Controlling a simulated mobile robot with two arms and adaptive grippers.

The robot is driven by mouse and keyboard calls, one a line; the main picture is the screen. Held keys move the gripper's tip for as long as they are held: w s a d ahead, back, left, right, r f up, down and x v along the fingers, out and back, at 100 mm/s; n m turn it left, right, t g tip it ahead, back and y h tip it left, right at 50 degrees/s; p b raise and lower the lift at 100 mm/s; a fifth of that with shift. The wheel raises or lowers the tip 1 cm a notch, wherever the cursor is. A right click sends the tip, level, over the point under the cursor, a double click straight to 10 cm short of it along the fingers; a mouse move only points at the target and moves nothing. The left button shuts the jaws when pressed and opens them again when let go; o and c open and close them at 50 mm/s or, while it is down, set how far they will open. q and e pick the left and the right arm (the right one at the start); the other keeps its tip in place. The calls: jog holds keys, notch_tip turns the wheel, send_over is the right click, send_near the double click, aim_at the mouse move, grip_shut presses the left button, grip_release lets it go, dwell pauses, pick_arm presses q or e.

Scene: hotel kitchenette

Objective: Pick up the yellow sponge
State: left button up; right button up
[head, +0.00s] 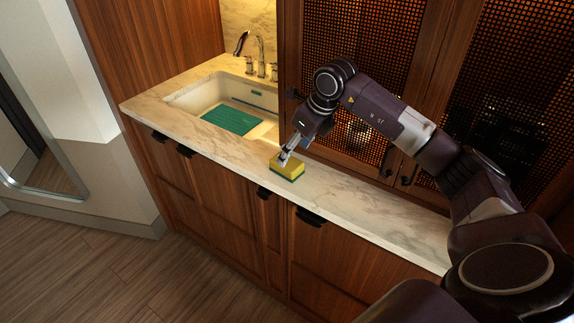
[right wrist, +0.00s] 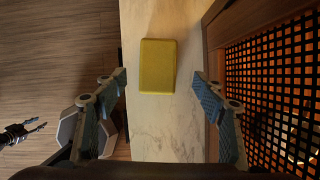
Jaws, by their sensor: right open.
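The yellow sponge (head: 289,166) lies on the pale marble counter, near its front edge, with a green layer along its bottom. My right gripper (head: 284,158) is at the sponge in the head view and hides part of its top. In the right wrist view the sponge (right wrist: 157,66) lies between the lines of the two fingertips (right wrist: 160,76). The fingers are wide apart, with a gap on both sides of the sponge, so the gripper is open and empty. My left gripper (right wrist: 30,130) shows small at the left of the right wrist view, its fingers apart, away from the counter.
A white sink (head: 190,97) with a green mat (head: 230,119) and a faucet (head: 243,42) is left of the sponge. Lattice cabinet doors (head: 350,35) rise behind the narrow counter (head: 350,205). Dark handles stick out below its front edge. The counter right of the sponge is bare.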

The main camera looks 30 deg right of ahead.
aim_at(287, 166)
jog(key=p+x, duration=0.1)
jog(key=x, duration=0.2)
jog(key=p+x, duration=0.1)
jog(key=x, duration=0.1)
jog(key=shift+w+a+f+p, duration=0.2)
jog(key=shift+w+a+p, duration=0.1)
jog(key=shift+w, duration=0.1)
jog(key=shift+w+f, duration=0.15)
jog(key=shift+f, duration=0.3)
jog(key=shift+f+b, duration=0.2)
jog(key=shift+b, duration=0.1)
jog(key=c, duration=1)
